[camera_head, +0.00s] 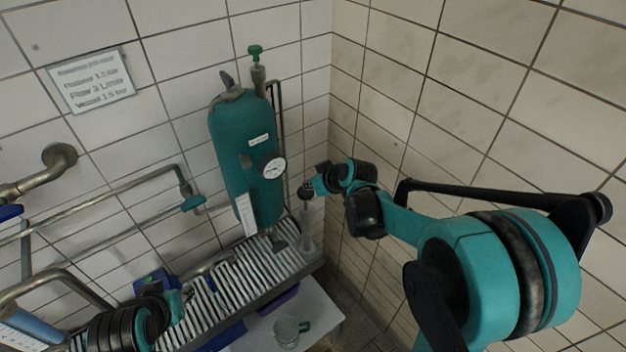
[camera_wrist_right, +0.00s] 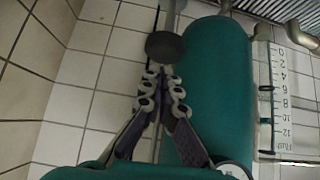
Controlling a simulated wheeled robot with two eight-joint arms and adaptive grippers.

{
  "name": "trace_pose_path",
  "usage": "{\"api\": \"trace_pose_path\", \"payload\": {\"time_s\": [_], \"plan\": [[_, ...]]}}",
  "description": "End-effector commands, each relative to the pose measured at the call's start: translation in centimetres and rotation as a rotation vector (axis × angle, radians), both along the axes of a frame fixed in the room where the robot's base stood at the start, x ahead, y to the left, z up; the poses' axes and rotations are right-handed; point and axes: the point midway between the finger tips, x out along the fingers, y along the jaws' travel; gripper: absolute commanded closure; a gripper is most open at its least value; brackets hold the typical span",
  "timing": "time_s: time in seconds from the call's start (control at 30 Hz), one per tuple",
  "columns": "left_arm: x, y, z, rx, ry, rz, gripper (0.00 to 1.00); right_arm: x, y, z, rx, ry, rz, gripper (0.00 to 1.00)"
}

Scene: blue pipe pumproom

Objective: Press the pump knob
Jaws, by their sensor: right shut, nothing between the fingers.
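The dark round pump knob (camera_head: 305,192) tops an upright grey pump (camera_head: 308,232) to the right of the teal tank, in the head view. In the right wrist view the knob (camera_wrist_right: 165,47) appears as a dark disc just beyond the fingertips. My right gripper (camera_head: 312,187) is at the knob, its fingers (camera_wrist_right: 160,75) shut together and empty. I cannot tell whether the tips touch the knob. My left gripper (camera_head: 185,295) is low at the left, near the slatted rack; its finger state is unclear.
The teal tank (camera_head: 245,150) with a round gauge (camera_head: 272,166) stands close left of my right gripper; it also fills the wrist view's middle (camera_wrist_right: 215,75). Below are a slatted rack (camera_head: 255,268) and a glass mug (camera_head: 287,331). Pipes (camera_head: 100,205) run along the left wall.

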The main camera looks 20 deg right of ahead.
Motion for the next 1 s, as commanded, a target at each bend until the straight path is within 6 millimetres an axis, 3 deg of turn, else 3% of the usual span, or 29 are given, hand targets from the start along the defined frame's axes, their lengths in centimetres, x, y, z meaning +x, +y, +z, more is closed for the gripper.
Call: {"api": "trace_pose_path", "payload": {"time_s": [0.13, 0.57, 1.0], "plan": [[0.0, 0.0, -0.3, 0.0, 0.0, 0.0, 0.7, 0.0, 0.0, -1.0, 0.0, 0.0, 0.0, 1.0], [0.0, 0.0, -0.5, 0.0, 0.0, 0.0, 0.7, 0.0, 0.0, -1.4, 0.0, 0.0, 0.0, 1.0], [0.0, 0.0, -5.4, 0.0, 0.0, 0.0, 0.7, -0.1, 0.0, -7.4, 0.0, 0.001, 0.0, 1.0]]}}
